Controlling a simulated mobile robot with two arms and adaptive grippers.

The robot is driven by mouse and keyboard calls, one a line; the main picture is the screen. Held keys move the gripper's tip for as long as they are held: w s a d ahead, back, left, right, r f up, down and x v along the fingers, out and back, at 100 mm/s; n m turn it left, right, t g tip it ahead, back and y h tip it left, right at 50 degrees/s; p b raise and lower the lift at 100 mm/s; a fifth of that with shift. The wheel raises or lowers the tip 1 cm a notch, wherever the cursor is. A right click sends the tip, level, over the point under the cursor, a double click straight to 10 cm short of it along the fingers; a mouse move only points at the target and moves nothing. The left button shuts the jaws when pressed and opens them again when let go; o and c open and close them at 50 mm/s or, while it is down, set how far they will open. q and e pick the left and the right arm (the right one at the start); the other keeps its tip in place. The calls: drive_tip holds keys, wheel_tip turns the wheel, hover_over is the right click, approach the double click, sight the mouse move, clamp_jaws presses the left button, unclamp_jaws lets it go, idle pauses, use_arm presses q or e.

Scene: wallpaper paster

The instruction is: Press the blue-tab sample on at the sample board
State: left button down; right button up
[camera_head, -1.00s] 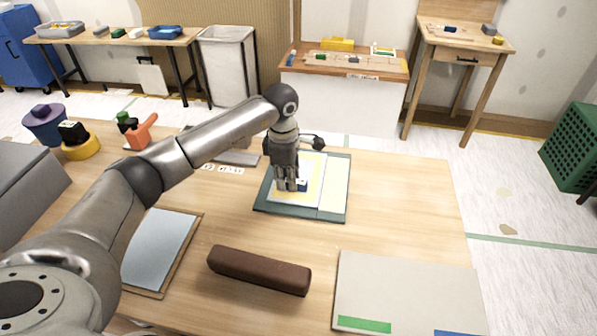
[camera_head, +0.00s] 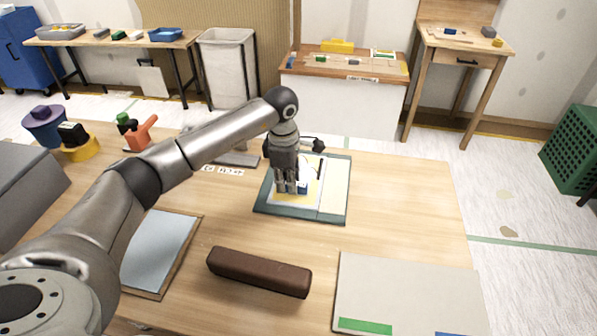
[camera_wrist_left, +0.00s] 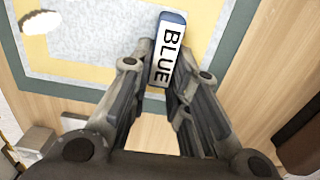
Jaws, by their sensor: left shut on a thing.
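My left gripper (camera_head: 288,190) is shut on the blue tab (camera_wrist_left: 167,50), a small white block lettered BLUE with a blue end. The tab also shows in the head view (camera_head: 303,187), partly hidden by the fingers. It is over a yellow and pale sheet (camera_head: 311,198) on a dark green-edged mat (camera_head: 333,217). I cannot tell whether the tab touches the sheet. A pale grey board (camera_head: 408,290), with a green mark (camera_head: 364,325) and a partly cut-off blue mark (camera_head: 455,333), lies at the lower right; it may be the sample board. My right gripper is not in view.
A dark brown bar (camera_head: 259,272) lies in front of the mat. A framed pale blue panel (camera_head: 158,250) is left of it. An orange tool (camera_head: 139,133) and a yellow-based item (camera_head: 78,145) stand at the back left. The table right of the mat is clear.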

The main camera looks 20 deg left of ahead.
use_arm(q)
drive_tip(key=shift+f, duration=0.15)
drive_tip(key=c, duration=1.3)
unclamp_jaws()
